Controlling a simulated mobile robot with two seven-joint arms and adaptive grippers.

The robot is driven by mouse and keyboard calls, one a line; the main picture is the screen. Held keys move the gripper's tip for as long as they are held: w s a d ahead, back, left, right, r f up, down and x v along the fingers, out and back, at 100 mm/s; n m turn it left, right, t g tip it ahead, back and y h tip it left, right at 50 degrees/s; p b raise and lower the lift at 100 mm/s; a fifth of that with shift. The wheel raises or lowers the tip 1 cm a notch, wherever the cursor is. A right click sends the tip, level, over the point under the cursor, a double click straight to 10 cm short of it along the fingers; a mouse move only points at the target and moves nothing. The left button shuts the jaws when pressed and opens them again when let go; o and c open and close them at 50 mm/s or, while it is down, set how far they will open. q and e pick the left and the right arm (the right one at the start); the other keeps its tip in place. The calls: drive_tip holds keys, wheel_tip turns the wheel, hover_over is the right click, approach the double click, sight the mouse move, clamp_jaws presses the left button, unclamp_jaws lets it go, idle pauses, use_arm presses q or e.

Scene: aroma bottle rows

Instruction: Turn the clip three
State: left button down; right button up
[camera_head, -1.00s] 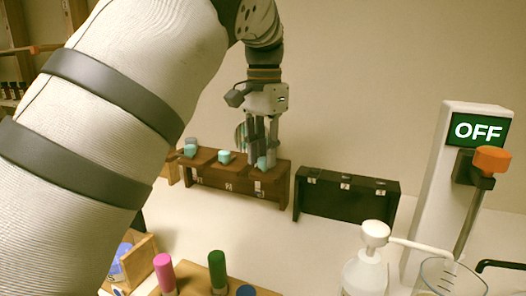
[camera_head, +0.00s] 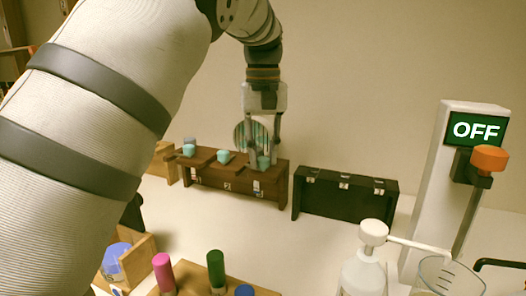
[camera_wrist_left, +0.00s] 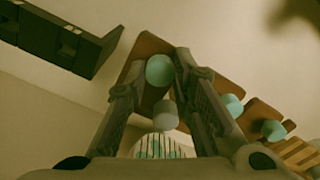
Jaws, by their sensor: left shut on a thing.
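A brown wooden rack (camera_head: 228,179) stands at the back, with teal pieces along its top: one at the left (camera_head: 189,150), one in the middle (camera_head: 224,156) and one at the right end (camera_head: 263,162). My left gripper (camera_head: 262,158) points down at the right end, shut on the teal piece there, its fingers on either side. In the left wrist view this teal piece (camera_wrist_left: 160,70) lies between the fingertips, with a paler cylinder (camera_wrist_left: 165,114) nearer the palm. The fingers partly hide the clip. A striped round thing (camera_head: 241,134) shows beside the gripper. My right gripper is not in view.
A dark case-like rack (camera_head: 345,197) stands just right of the brown one. Nearer are a white pump bottle (camera_head: 365,272), a clear beaker (camera_head: 450,280), a device reading OFF (camera_head: 430,185), and pink (camera_head: 164,272) and green (camera_head: 216,270) cylinders. The table's middle is clear.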

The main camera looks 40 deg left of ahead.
sight(264, 157)
use_arm(q)
drive_tip(key=shift+n, duration=1.6)
drive_tip(key=c, duration=1.4)
unclamp_jaws()
drive_tip(key=shift+o, duration=0.2)
wheel_tip(264, 157, up, 12)
